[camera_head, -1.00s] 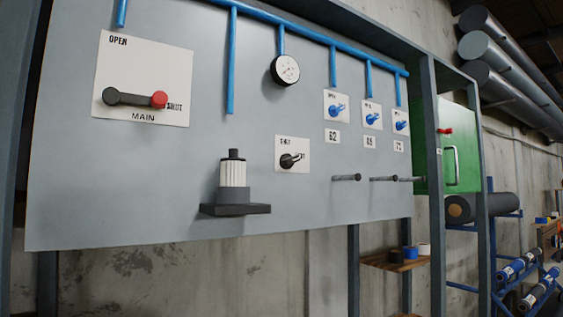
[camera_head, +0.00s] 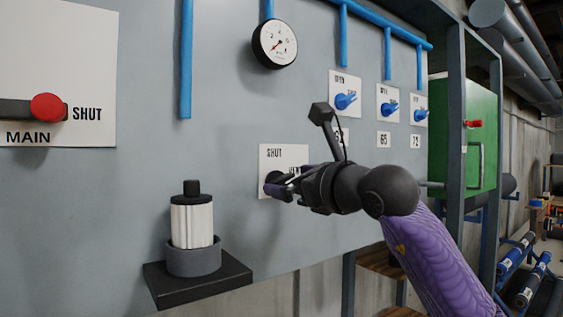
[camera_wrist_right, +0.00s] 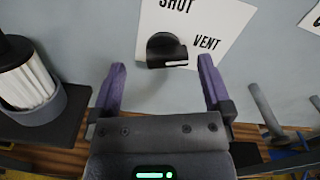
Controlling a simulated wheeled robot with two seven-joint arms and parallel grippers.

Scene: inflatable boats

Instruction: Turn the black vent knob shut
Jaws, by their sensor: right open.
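The black vent knob (camera_wrist_right: 166,48) sits on a white plate (camera_wrist_right: 215,22) marked SHUT and VENT. In the wrist view it lies between the spread fingers, just beyond their tips, and I see no contact. Its white mark is on the lower edge, and its blunt end points toward the word VENT. In the head view the knob (camera_head: 271,183) is partly covered by my right gripper (camera_head: 280,188), which is open in front of the plate. My left gripper is not in view.
A white ribbed filter (camera_head: 192,222) stands on a black shelf (camera_head: 200,281) left of the knob. A red-tipped MAIN lever (camera_head: 47,107) is at far left. A gauge (camera_head: 275,44) and blue valves (camera_head: 346,100) are above. A grey peg (camera_wrist_right: 266,108) juts out at right.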

